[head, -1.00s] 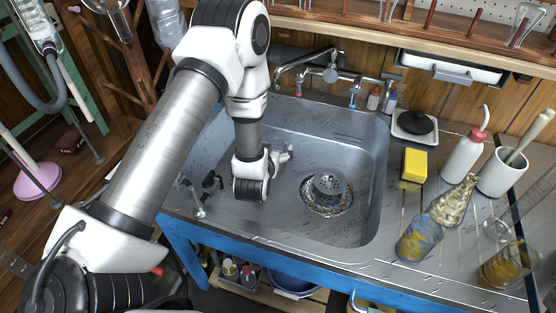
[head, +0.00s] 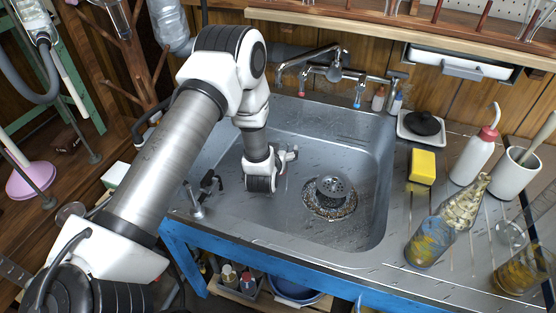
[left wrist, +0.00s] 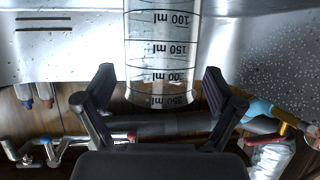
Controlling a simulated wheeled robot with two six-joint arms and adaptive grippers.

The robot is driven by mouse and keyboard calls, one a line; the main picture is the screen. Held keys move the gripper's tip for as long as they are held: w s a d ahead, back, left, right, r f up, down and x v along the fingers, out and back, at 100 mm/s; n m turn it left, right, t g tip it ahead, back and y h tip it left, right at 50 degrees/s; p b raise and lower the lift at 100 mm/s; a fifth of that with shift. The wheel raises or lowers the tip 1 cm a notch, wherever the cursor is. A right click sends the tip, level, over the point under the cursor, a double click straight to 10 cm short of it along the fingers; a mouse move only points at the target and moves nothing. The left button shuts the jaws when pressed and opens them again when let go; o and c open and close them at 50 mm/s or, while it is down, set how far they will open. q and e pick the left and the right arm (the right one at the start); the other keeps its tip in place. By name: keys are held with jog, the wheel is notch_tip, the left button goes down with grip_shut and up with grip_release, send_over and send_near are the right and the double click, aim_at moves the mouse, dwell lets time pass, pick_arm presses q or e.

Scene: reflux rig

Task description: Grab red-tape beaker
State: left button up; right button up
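A clear beaker (left wrist: 160,38) with black volume marks shows upside down in the left wrist view, at the top centre. No red tape shows on the part in view. My left gripper (left wrist: 160,76) is open, with one dark finger on each side of the beaker and a visible gap on both sides. In the head view my left arm reaches over the sink (head: 290,125); its wrist hides most of the gripper, and I cannot make out this beaker there. My right gripper is not in view.
A strainer cup (head: 331,186) sits at the drain. A faucet (head: 333,73) stands at the back. On the right counter are a blue-yellow beaker (head: 426,247), a flask (head: 464,205), an amber beaker (head: 520,272), a yellow sponge (head: 422,166) and a wash bottle (head: 474,157).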

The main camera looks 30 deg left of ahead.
pick_arm(q)
jog(key=c, duration=1.3)
jog(key=shift+r, duration=0.1)
jog(key=shift+c, duration=0.2)
